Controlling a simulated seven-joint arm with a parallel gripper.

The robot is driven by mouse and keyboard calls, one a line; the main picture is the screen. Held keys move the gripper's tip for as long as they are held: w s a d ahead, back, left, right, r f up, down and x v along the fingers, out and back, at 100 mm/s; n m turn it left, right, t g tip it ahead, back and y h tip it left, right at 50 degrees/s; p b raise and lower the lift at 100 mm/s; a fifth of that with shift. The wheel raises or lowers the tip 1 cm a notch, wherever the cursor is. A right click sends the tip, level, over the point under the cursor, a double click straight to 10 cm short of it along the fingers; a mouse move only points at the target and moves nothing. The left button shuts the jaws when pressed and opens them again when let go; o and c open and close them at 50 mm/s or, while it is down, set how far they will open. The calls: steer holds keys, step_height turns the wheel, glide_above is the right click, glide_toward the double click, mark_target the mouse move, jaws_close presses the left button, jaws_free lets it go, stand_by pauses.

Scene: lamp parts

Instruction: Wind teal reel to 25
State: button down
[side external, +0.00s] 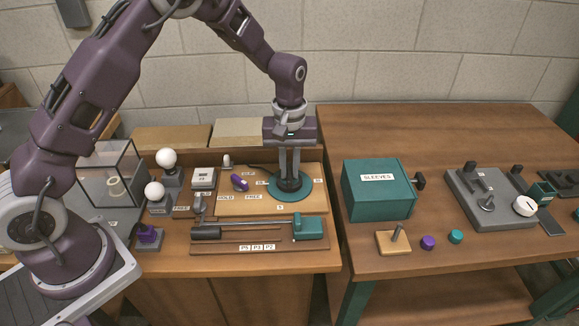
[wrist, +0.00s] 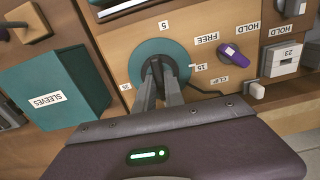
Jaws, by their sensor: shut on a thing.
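The teal reel (side external: 271,192) is a flat disc on the wooden board (side external: 308,203), with a dark hub in its middle. My gripper (side external: 290,178) points straight down over it, its fingers shut on the hub. In the wrist view the fingers (wrist: 161,88) close on the dark hub and hide part of the teal disc (wrist: 146,48). Number labels ring the reel, among them 5 and 15. A purple lever (wrist: 232,52) sits beside the HOLD and FREE labels. A small counter box (wrist: 284,59) seems to read 23, but the digits are tiny.
A teal SLEEVES box (side external: 377,188) stands right of the reel on the other table. A rail with a teal block (side external: 309,227) lies in front. White bulbs (side external: 166,158) stand left, and a dark cable runs behind the reel.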

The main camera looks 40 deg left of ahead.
mark_target(290, 171)
steer(key=m, duration=0.4)
steer(key=shift+m, duration=0.3)
steer(key=m, duration=0.4)
steer(key=shift+m, duration=0.3)
steer(key=m, duration=0.4)
steer(key=shift+w, duration=0.1)
steer(key=shift+m, duration=2)
steer(key=c, duration=1.4)
jaws_free()
steer(key=shift+c, duration=0.2)
step_height(290, 171, up, 7)
steer(key=shift+r, duration=0.1)
